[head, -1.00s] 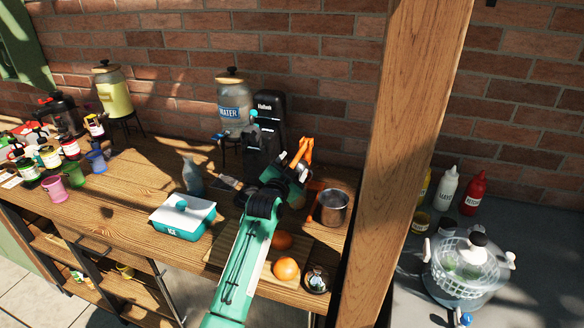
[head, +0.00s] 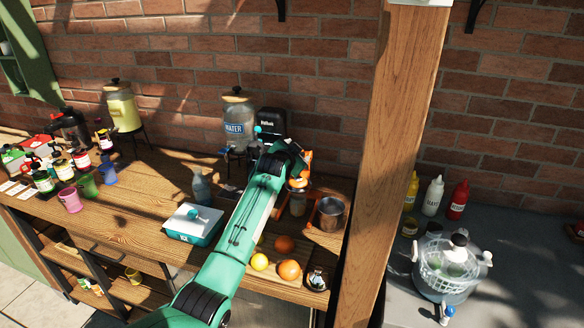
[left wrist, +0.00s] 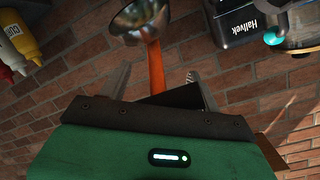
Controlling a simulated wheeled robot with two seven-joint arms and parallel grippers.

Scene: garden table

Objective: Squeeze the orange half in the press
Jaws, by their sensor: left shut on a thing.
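My left gripper (head: 290,160) is at the orange-handled press, partly hidden by my own green forearm. In the left wrist view its two fingers (left wrist: 155,85) are on either side of the press's orange lever (left wrist: 154,66). The gripper is shut on this lever. A shiny metal bowl-shaped part (left wrist: 140,20) is at the lever's far end. In the head view, orange parts of the press (head: 307,158) show just right of the gripper. I cannot make out the orange half. My right gripper is out of view.
A metal cup (head: 331,213) stands right of the press. Two oranges (head: 289,270) and a lemon (head: 260,261) lie in front. A teal-and-white ice box (head: 194,225) and a water dispenser (head: 238,120) are to the left. A wooden post (head: 390,150) rises close on the right.

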